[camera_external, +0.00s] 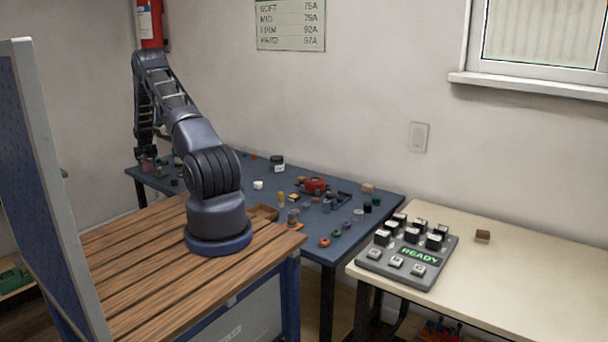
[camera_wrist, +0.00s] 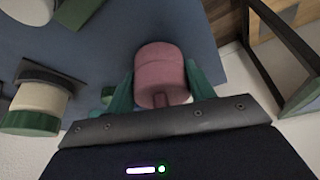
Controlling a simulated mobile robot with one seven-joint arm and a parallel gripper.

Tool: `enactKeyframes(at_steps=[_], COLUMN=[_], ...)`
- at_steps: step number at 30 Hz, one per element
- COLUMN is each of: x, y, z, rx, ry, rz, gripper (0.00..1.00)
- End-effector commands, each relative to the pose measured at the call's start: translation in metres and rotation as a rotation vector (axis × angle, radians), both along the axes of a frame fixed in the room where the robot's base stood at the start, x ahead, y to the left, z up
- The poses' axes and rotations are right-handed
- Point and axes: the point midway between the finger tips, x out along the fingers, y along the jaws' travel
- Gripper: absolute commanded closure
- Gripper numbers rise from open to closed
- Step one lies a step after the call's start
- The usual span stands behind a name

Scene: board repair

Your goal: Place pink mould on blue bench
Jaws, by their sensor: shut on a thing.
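The pink mould (camera_wrist: 160,73) is a short, dusky pink cylinder between the two green fingers of my gripper (camera_wrist: 160,88) in the wrist view. The fingers are shut on its sides. The blue bench (camera_wrist: 118,35) fills the background behind it. In the external view, my gripper (camera_external: 146,155) is over the far left end of the blue bench (camera_external: 235,178). The mould is small and dark there, low between the fingers. I cannot tell whether it touches the bench top.
In the wrist view, a cream and green cylinder (camera_wrist: 37,108) stands left of the fingers, and a dark frame (camera_wrist: 285,50) is at right. Several small parts and a red item (camera_external: 316,185) lie across the bench. A keypad (camera_external: 408,250) sits on the cream table (camera_external: 520,275).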

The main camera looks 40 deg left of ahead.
Motion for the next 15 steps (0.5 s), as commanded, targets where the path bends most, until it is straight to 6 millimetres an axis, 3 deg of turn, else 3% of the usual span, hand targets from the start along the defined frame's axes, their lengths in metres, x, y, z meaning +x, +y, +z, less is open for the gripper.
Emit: enactKeyframes(at_steps=[3,4,6,15], x=[0.0001,-0.0001,0.0,0.0], y=[0.0004,-0.0001,-0.0001,-0.0001], z=[-0.0022,-0.0025,-0.0024,-0.0018], rx=[0.001,0.0,0.0,-0.001], ry=[0.0,0.0,0.0,0.0], rz=[0.0,0.0,0.0,0.0], gripper=[0.89,0.41,0.27,0.25])
